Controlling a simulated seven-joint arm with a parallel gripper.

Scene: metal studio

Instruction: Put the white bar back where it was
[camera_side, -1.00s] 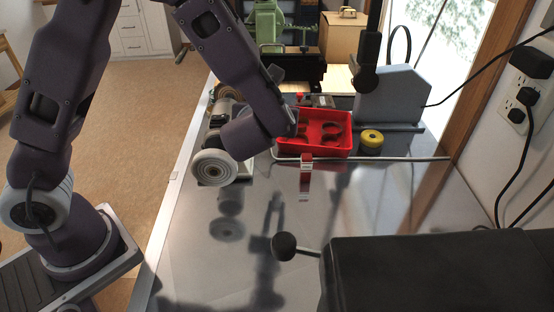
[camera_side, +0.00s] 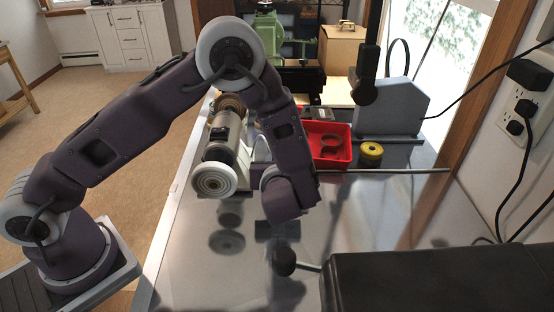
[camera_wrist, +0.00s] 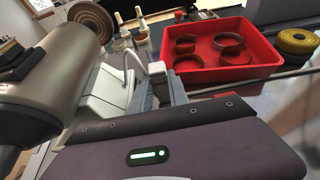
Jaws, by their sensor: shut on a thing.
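In the side view my wrist hides the fingers and the bar's left part. Whether the bar rests on the table or hangs just above it cannot be told.
The red tray (camera_side: 343,159) holds several brown rings. A yellow roll (camera_side: 370,151) lies right of it. A grey machine with a round white end (camera_side: 214,179) stands left of my wrist. A black knob (camera_side: 285,261) and dark block are in front.

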